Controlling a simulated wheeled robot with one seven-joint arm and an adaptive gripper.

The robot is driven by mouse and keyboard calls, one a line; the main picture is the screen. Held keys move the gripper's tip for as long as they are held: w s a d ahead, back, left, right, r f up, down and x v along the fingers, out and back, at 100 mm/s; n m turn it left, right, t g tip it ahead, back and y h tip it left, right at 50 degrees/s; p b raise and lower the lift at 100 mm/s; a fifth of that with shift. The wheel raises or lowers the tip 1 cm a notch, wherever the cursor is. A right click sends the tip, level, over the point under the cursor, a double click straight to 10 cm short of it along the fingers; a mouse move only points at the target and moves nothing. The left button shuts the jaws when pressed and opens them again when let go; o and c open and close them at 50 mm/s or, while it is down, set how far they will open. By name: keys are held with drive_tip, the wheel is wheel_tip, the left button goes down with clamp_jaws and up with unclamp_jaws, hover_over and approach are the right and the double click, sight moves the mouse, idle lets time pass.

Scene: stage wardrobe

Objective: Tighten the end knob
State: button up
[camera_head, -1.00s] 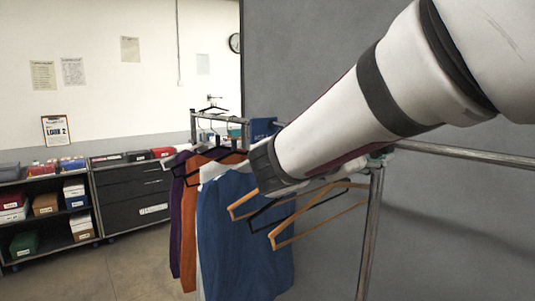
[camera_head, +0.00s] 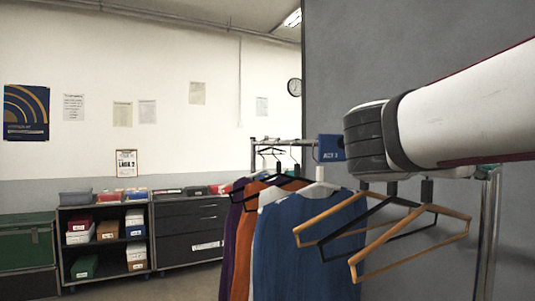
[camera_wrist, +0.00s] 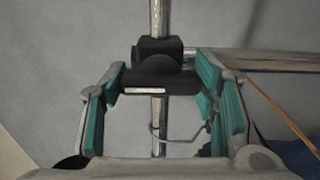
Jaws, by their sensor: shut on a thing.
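In the wrist view, a black knob (camera_wrist: 152,86) with a rounded middle and a small pale label sits in front of a black clamp block on a chrome bar (camera_wrist: 158,18). My gripper (camera_wrist: 158,72), with teal inner pads, has one finger on each side of the knob and is shut on it. In the head view my arm comes in from the right, and its dark wrist end hides the gripper, the knob and part of the rail.
Wooden and black hangers (camera_head: 425,240) hang just below my arm. Blue, white, orange and purple garments (camera_head: 300,245) hang to their left. A blue sign (camera_head: 331,148) sits on the rack. A wooden hanger edge shows close to the right finger (camera_wrist: 280,112). Shelves (camera_head: 106,230) stand farther left.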

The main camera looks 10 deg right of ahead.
idle(0.4)
drive_tip(key=o, duration=1.2)
drive_tip(key=v, duration=1.2)
